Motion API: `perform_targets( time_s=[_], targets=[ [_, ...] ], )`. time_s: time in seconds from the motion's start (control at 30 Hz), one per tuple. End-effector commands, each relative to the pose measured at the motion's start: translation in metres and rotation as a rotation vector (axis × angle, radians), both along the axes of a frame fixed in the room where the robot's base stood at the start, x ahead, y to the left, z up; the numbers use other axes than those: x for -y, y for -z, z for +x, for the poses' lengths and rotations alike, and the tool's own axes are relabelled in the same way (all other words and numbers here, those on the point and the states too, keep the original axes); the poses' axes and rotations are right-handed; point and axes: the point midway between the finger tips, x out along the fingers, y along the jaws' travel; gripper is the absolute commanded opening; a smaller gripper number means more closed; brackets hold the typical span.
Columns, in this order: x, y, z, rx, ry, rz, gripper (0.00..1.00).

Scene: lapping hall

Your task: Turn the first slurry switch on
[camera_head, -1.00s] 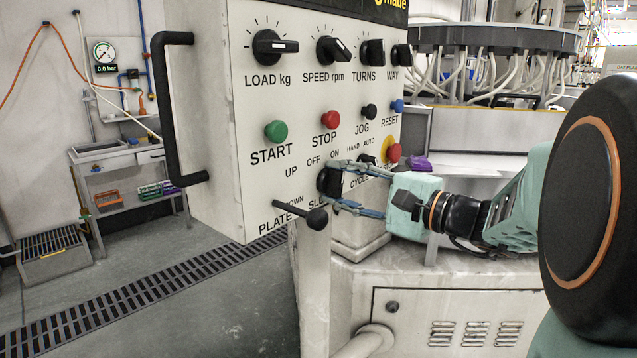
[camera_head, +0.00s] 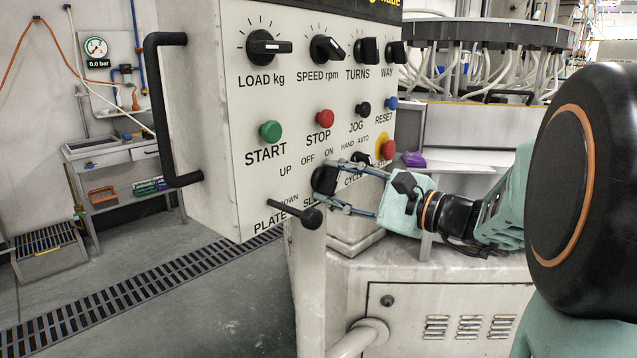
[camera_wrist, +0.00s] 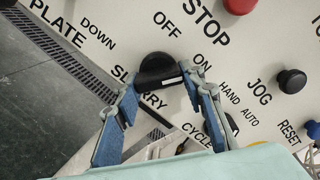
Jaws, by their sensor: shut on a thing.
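The slurry switch (camera_head: 325,180) is a black rotary knob on the white control panel (camera_head: 285,100), below the OFF and ON labels. My gripper (camera_head: 329,184) reaches it from the right and is shut on it, one finger above and one below. In the wrist view, the knob (camera_wrist: 157,66) sits between the fingertips (camera_wrist: 162,86). A white mark shows on its grip bar, toward the right end, on the side of the ON label. The fingers hide part of the SLURRY lettering in the head view.
A black plate lever (camera_head: 298,213) sticks out just below left of the switch. A red stop button on a yellow collar (camera_head: 387,149) and the cycle switch (camera_head: 362,158) are close above my gripper. A black handle (camera_head: 160,110) is on the panel's left side.

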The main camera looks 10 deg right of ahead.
Motion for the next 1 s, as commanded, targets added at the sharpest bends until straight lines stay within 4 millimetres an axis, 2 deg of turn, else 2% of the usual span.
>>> perform_targets(
  time_s=[0.1,0.13,0.3,0.67,0.77,1.0],
  targets=[
    [0.0,0.001,0.0,-0.002,0.0,0.002,0.13],
    [0.0,0.001,0.0,-0.002,0.0,0.002,0.38],
    [0.0,0.0,0.0,-0.001,0.0,0.001,0.55],
    [0.005,0.0,-0.004,0.0,0.004,0.0,0.55],
    [0.014,0.0,-0.014,-0.001,0.003,0.0,0.55],
    [0.048,0.0,-0.053,-0.001,0.005,0.002,0.55]
  ],
)
